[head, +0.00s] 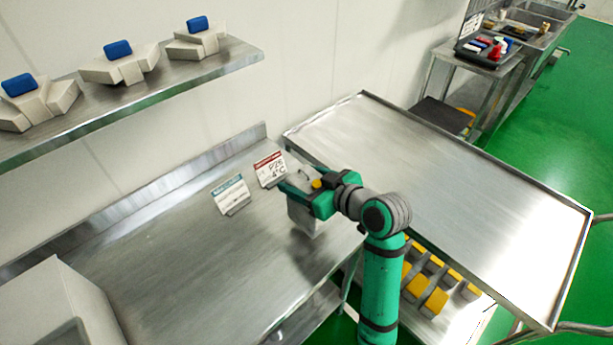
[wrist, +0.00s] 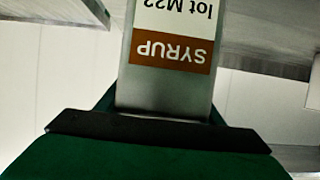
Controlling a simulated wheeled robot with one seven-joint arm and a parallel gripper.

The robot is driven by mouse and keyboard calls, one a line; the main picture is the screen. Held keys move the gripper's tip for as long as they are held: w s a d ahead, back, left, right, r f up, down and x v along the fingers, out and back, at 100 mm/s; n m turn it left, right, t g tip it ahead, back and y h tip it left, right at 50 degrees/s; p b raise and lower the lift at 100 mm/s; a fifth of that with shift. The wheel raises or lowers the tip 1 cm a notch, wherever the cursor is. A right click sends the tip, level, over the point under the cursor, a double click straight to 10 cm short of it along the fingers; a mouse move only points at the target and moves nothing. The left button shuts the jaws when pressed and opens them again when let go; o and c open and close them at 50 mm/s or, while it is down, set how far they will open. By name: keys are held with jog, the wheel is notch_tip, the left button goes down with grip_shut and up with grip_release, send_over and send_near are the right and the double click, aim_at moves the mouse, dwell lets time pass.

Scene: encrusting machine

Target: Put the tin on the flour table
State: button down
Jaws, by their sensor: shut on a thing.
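The tin (head: 307,222) is a grey metal box. In the wrist view the tin (wrist: 165,92) shows a white and brown label reading SYRUP, lot M22, inverted in that picture. My gripper (head: 303,197) is shut on the tin near its top. The tin is over the right end of the left steel table (head: 170,250); I cannot tell whether its base touches. A wide steel table with a raised rim (head: 450,190) stands to the right, its top bare. No marking shows which one is the flour table.
Two small signs, one teal-topped (head: 231,194) and one red-topped (head: 270,169), stand behind the tin. A wall shelf (head: 190,75) holds pale blocks with blue pieces. Yellow-and-grey items (head: 432,300) lie below the rimmed table. A white box (head: 60,300) is at the left front.

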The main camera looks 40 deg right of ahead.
notch_tip(320, 180, down, 2)
jog(key=shift+f, duration=0.45)
jog(key=shift+w+f, duration=0.1)
jog(key=c, duration=0.5)
grip_release()
jog(key=shift+f, duration=0.1)
jog(key=v, duration=1.2)
